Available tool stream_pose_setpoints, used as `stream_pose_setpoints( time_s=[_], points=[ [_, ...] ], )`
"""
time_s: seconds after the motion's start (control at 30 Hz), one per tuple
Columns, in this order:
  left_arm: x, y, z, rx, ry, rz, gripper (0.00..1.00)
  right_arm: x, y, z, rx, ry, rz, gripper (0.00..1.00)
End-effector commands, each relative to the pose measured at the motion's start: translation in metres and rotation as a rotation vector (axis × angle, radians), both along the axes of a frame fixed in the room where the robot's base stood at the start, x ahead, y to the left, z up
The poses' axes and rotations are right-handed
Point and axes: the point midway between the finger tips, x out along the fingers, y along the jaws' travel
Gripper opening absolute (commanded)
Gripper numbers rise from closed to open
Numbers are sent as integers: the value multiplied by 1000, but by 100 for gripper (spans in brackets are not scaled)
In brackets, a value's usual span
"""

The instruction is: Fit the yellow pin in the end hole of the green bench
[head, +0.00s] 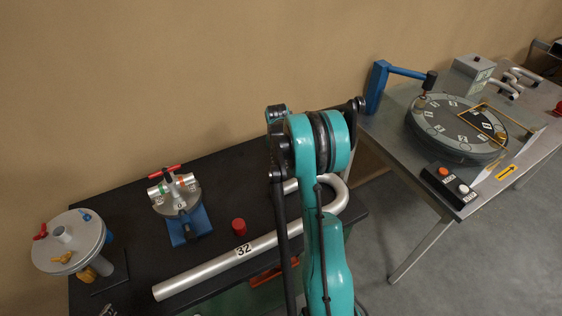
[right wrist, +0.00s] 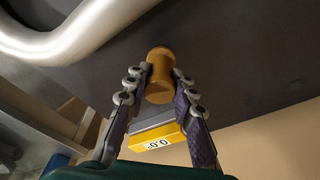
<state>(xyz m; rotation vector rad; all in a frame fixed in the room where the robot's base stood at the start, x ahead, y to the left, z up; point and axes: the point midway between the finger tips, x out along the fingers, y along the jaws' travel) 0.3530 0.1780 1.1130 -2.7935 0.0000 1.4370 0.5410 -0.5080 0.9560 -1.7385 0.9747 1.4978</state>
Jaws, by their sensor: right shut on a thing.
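The yellow pin (right wrist: 159,78), ochre and spool-shaped with a wider head, is between the fingers of my right gripper (right wrist: 160,80) in the right wrist view. The fingers are shut on it. A dark surface lies beyond it; I cannot tell whether the pin touches it. In the head view the bench has a black top (head: 120,190) and a green part (head: 235,302) below its front edge. My teal arm covers its right part and hides the right gripper and pin. I see no end hole. My left gripper is not in view.
A silver bent pipe marked 32 (head: 205,273) lies on the black top and also shows in the right wrist view (right wrist: 70,40). A red cylinder (head: 239,227), a blue-based fixture (head: 190,222) and a round flanged fixture (head: 68,240) stand there. A yellow block (right wrist: 157,138) is behind the pin.

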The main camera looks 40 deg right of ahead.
Motion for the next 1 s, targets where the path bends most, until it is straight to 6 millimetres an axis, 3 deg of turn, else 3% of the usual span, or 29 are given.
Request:
stream_pose_setpoints(
  time_s=[1.0],
  points=[
    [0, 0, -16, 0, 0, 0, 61, 0, 0, -19, 0, 0, 0, 0]
  ],
)
